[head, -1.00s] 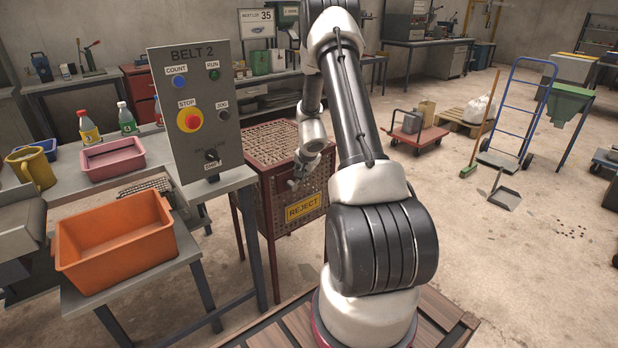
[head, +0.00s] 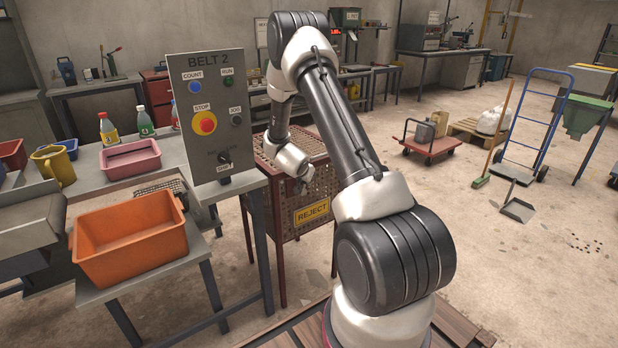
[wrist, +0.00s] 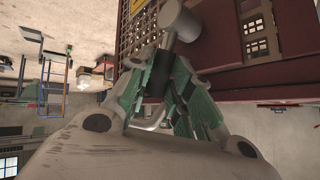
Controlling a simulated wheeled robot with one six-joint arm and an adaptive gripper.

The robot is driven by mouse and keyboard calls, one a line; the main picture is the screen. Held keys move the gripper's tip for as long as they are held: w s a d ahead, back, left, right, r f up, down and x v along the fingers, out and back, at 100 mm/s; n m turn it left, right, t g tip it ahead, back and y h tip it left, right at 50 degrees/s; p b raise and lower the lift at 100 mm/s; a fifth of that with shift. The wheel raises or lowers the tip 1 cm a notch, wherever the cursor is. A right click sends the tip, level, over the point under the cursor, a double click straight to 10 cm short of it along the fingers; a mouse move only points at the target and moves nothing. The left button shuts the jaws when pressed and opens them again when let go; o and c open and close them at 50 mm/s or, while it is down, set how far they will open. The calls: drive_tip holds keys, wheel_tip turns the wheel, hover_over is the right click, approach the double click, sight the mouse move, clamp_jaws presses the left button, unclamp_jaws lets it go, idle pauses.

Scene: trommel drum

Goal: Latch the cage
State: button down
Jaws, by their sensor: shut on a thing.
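The cage (head: 275,205) is a red-brown box with lattice sides and a yellow REJECT sign (head: 312,212) on its front. It stands right of the control panel. In the head view my gripper (head: 302,186) is at the cage's upper front, partly hidden by my wrist. A bent grey bar shows between the fingers. Whether the latch is engaged cannot be told.
The BELT 2 control panel (head: 211,115) stands close to the left of my arm. An orange bin (head: 130,240) and a pink tray (head: 130,158) rest on the left benches.

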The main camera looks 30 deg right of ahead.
drive_tip(key=shift+s+a+f+n+t+h, duration=0.15)
drive_tip(key=shift+a+n+h, duration=0.25)
drive_tip(key=shift+a+h, duration=0.5)
drive_tip(key=shift+s+a+f+n+t+h, duration=0.15)
drive_tip(key=shift+a+n+h, duration=0.35)
drive_tip(key=shift+h, duration=0.6)
drive_tip(key=shift+w+a, duration=0.1)
drive_tip(key=shift+a, duration=0.05)
drive_tip(key=c, duration=1.3)
unclamp_jaws()
drive_tip(key=shift+w+r, duration=0.1)
drive_tip(key=shift+r, duration=0.05)
drive_tip(key=v, duration=1.2)
